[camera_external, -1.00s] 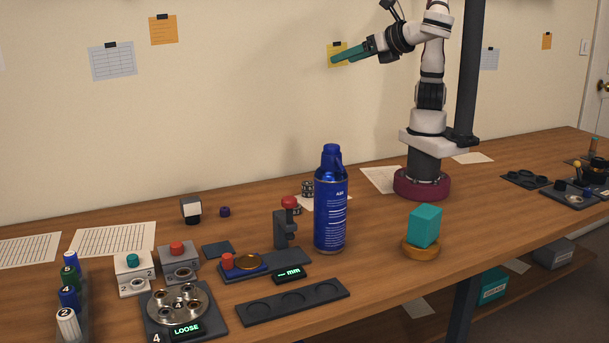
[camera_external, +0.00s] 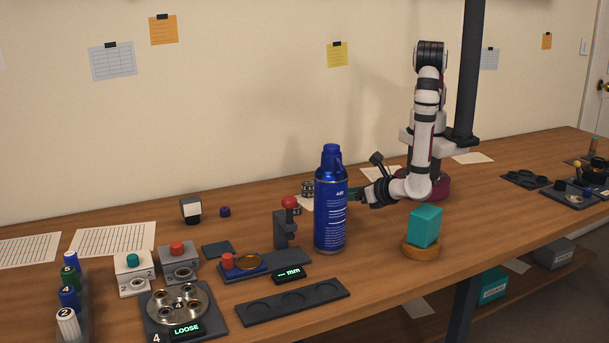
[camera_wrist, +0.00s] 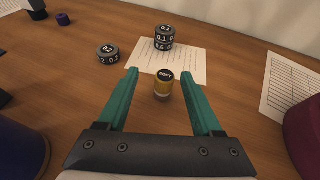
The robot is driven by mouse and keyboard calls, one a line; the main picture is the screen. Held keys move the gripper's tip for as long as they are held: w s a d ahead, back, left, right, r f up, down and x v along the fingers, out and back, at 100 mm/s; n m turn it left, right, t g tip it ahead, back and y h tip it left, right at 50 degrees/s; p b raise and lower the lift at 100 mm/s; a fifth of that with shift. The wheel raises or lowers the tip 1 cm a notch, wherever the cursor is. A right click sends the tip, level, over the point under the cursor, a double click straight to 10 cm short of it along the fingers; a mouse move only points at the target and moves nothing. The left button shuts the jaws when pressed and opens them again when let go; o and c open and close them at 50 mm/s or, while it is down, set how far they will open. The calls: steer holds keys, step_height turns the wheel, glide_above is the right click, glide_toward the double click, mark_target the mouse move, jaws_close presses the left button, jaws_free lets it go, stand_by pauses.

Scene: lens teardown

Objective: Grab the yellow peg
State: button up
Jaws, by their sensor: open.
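My gripper (camera_wrist: 158,72) is open, with one teal finger on each side of the peg and gaps between. I cannot tell how far above the table the fingers are. In the external view my gripper (camera_external: 357,193) is low behind the blue spray can (camera_external: 330,205), which partly covers it. The yellow peg is hidden there.
Numbered dark discs, a stack (camera_wrist: 164,38) and a single one (camera_wrist: 108,54), lie beyond the fingers. The blue can stands close in front of my gripper in the external view. A teal block (camera_external: 425,226) on a round wooden base is to the right.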

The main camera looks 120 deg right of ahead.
steer(key=x, duration=0.5)
steer(key=shift+s+d+f, duration=0.2)
steer(key=shift+s+d, duration=0.05)
jaws_close()
